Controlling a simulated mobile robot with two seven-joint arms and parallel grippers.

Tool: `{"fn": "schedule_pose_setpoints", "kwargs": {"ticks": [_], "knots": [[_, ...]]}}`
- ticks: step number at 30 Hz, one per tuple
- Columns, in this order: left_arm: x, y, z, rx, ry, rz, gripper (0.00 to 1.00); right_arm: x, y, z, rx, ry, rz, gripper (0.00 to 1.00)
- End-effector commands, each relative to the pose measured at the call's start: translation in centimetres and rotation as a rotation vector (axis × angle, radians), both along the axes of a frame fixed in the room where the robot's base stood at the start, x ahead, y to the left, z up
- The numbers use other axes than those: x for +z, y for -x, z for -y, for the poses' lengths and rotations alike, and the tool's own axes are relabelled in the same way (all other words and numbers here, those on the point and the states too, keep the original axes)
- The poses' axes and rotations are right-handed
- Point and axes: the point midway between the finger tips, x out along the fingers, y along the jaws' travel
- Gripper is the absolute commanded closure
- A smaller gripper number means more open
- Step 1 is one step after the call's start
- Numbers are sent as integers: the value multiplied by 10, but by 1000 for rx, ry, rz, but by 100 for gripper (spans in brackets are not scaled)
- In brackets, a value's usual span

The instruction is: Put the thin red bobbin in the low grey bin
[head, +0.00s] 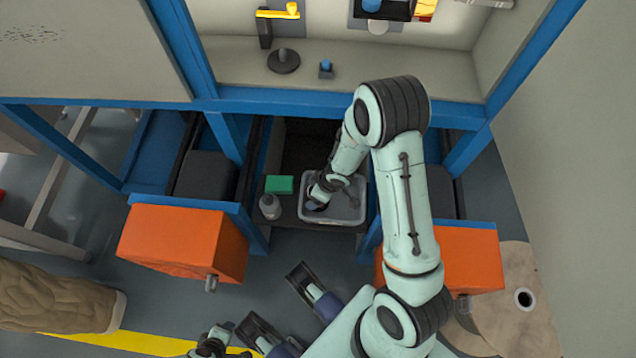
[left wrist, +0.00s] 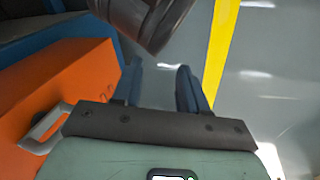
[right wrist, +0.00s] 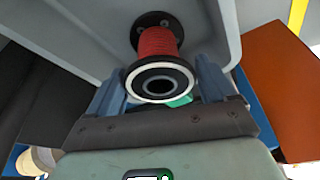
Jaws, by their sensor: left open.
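The red bobbin (right wrist: 157,45) has dark ends and a pale ring on its near end. It is in the right wrist view, its near end between the fingers of my right gripper (right wrist: 160,80). I cannot tell whether the fingers press on it or stand just clear. The low grey bin (head: 335,220) stands under the bench, and my right arm reaches down into it. The bin's pale wall (right wrist: 75,30) shows behind the bobbin in the right wrist view. My left gripper (left wrist: 158,78) is open and empty, above the floor beside an orange drawer front.
Orange drawers (head: 185,242) flank the bin opening, left and right. A green block (head: 279,184) and a grey bottle (head: 270,206) stand left of the bin. Blue bench posts (head: 228,135) rise around the opening. A dark cylindrical part (left wrist: 145,20) lies beyond my left fingers.

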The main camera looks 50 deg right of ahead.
Motion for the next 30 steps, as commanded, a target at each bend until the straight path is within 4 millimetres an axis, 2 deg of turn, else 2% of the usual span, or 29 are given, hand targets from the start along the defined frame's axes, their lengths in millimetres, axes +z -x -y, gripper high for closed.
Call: {"fn": "schedule_pose_setpoints", "kwargs": {"ticks": [11,16,25,27,30], "knots": [[5,5,2,-5,6,-13,57,6,0,0,1,0,0,0],[23,26,13,-28,34,-66,57,34,7,3,-3,0,4,0],[68,77,36,-85,98,-206,57,90,24,8,-3,0,2,0],[76,85,39,-94,108,-230,57,100,27,9,-2,0,1,0],[82,87,38,-93,106,-238,57,111,31,10,-1,0,1,0]]}}
